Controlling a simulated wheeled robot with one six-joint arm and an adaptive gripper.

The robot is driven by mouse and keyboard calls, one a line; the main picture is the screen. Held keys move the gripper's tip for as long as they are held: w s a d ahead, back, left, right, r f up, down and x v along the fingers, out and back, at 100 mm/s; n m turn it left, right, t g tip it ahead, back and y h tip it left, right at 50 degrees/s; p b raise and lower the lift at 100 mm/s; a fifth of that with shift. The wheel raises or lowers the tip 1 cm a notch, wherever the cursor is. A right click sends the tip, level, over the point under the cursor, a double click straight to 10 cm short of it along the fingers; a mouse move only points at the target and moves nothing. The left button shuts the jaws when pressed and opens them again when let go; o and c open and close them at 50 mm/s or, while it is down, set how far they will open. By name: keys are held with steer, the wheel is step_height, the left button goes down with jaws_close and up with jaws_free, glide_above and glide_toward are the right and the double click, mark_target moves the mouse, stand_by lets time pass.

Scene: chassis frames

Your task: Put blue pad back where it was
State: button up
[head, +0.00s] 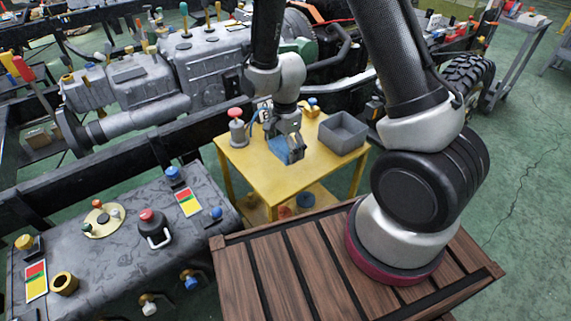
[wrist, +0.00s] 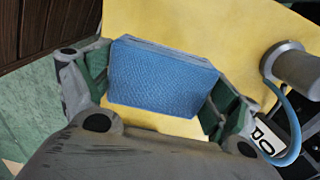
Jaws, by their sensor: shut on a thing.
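The blue pad (wrist: 165,78) is a textured rectangular block held between the two fingers of my gripper (wrist: 158,90) in the wrist view. In the head view the blue pad (head: 283,148) is partly hidden by my gripper (head: 288,146), which is shut on it over the yellow table (head: 248,170). I cannot tell whether the pad touches the tabletop.
A grey open bin (head: 343,133) stands at the table's right. A grey canister with a red knob (head: 237,128) stands at the left. A small yellow-and-blue item (head: 311,106) sits at the back. The table's front area is clear. A dark-clothed bench (head: 120,255) is at left.

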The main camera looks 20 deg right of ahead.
mark_target(285, 169)
steer(key=shift+f, duration=3.15)
steer(key=shift+f, duration=0.1)
steer(key=o, duration=0.8)
